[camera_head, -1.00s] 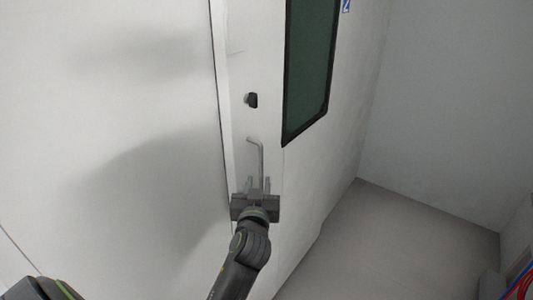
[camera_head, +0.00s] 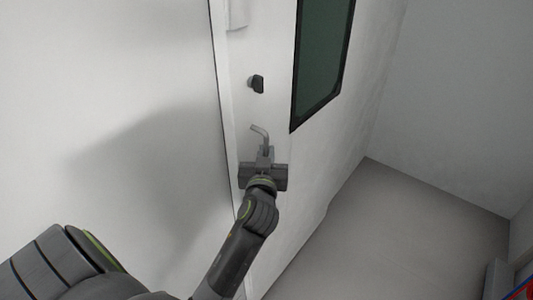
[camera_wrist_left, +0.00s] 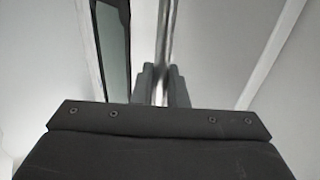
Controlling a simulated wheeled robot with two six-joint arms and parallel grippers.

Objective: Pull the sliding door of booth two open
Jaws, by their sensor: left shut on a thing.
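The sliding door (camera_head: 300,160) is a white panel with a dark green window (camera_head: 324,60). A grey bar handle (camera_head: 259,131) with a bent top end stands on the door below a small black knob (camera_head: 256,84). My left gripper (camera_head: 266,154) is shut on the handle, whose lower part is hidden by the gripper. In the left wrist view, the handle (camera_wrist_left: 166,40) runs up from between the two fingers (camera_wrist_left: 161,84). The window (camera_wrist_left: 113,45) shows to the left there. My right gripper is not in view.
A white wall (camera_head: 110,100) lies left of the door, with a dark seam between them. Grey floor (camera_head: 410,220) is clear at the lower right, before a plain side wall (camera_head: 460,100). Red and blue items (camera_head: 522,288) show at the bottom right corner.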

